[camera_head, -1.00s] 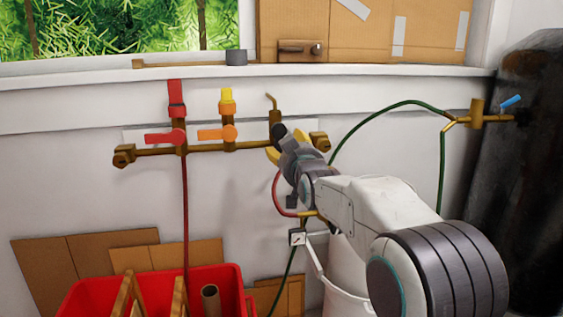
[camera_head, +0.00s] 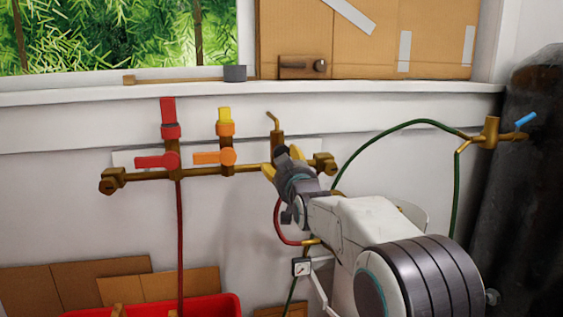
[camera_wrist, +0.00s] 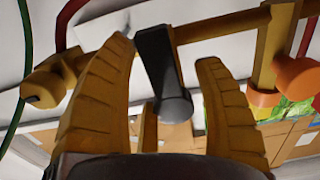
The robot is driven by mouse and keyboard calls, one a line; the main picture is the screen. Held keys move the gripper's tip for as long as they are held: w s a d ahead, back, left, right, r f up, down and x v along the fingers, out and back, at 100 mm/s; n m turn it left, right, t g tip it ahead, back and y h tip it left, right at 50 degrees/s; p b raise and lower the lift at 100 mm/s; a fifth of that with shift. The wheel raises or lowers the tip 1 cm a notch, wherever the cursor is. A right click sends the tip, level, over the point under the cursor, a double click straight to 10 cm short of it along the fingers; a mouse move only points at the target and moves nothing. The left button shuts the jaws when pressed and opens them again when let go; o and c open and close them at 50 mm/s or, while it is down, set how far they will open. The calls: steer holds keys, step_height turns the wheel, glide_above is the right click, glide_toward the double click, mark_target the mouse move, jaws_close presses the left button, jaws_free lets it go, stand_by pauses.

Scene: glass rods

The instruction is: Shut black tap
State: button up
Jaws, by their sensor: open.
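The black tap (camera_wrist: 158,65) shows in the wrist view as a dark lever with a round knob, on the brass manifold pipe (camera_wrist: 220,25). It lies between the two yellow fingers of my gripper (camera_wrist: 170,95), with a gap on each side. In the head view my gripper (camera_head: 283,166) is at the right part of the manifold pipe (camera_head: 200,171), below the thin bent brass spout (camera_head: 274,122). It hides most of the black tap there; a dark end (camera_head: 282,151) shows between the fingers.
Left of my gripper are the orange tap (camera_head: 215,157) and the red tap (camera_head: 158,161). A brass end fitting (camera_head: 325,163) is close on the right. Red and green hoses (camera_head: 455,200) hang nearby. A blue-handled valve (camera_head: 525,119) is at far right. A red crate (camera_head: 215,306) stands below.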

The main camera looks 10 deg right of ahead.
steer(key=shift+w, duration=0.1)
jaws_close()
stand_by(0.7)
